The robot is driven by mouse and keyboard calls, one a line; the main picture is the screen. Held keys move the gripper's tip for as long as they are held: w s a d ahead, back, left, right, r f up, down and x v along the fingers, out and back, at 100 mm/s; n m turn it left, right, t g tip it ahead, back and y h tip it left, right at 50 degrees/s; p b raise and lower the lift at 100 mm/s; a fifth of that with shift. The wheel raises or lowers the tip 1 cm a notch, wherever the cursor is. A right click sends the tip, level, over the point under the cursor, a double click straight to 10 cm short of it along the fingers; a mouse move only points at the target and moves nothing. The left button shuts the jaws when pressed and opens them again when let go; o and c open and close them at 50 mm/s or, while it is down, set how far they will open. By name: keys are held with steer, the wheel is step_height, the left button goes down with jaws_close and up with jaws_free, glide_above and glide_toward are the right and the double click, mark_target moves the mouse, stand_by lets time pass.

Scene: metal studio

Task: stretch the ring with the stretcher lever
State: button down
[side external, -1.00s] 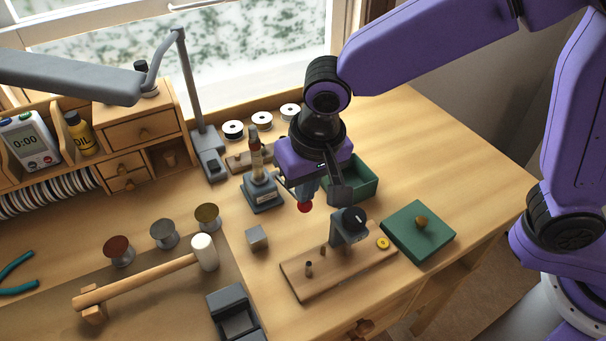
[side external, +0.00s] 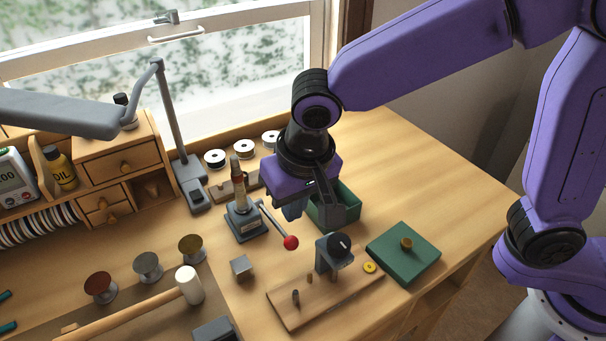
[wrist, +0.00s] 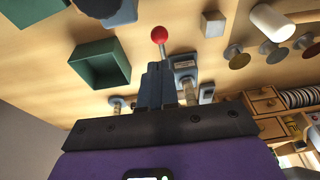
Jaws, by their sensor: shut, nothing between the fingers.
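The ring stretcher (side external: 245,220) stands upright on the bench, a blue-grey base with a tapered post. A reddish-brown band shows on the post (side external: 237,177); I cannot tell whether it is the ring. The stretcher's lever (side external: 270,218) slopes down to the right and ends in a red knob (side external: 291,242). My gripper (side external: 292,210) is shut and empty, right of the post and above the lever, apart from the knob in the side view. In the wrist view the closed fingers (wrist: 155,85) stand before the red knob (wrist: 159,34), with the stretcher base (wrist: 183,68) beside them.
An open green box (side external: 333,208) stands just behind and right of my gripper. A wooden board with a grey post (side external: 330,255), a green lidded block (side external: 403,255) and a small metal cube (side external: 241,266) lie in front. Bare bench lies at the right.

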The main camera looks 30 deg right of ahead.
mark_target(286, 234)
steer(key=s+v, duration=0.1)
steer(key=v, duration=0.7)
steer(key=shift+s+r, duration=0.15)
steer(key=c, duration=1.4)
jaws_free()
steer(key=shift+d+r, duration=0.1)
steer(key=shift+r, duration=0.05)
steer(key=shift+o, duration=0.9)
steer(key=w+d+g+y, duration=0.2)
steer(key=w, duration=0.3)
steer(key=shift+w+d+r, duration=0.2)
steer(key=shift+d+r, duration=0.15)
steer(key=shift+d, duration=0.05)
steer(key=shift+g, duration=0.3)
steer(key=a+f, duration=0.1)
steer(key=f, duration=0.4)
steer(key=a+f, duration=0.1)
steer(key=f, duration=0.5)
steer(key=a+f, duration=0.1)
steer(key=f, duration=0.5)
steer(key=shift+a, duration=0.15)
jaws_close()
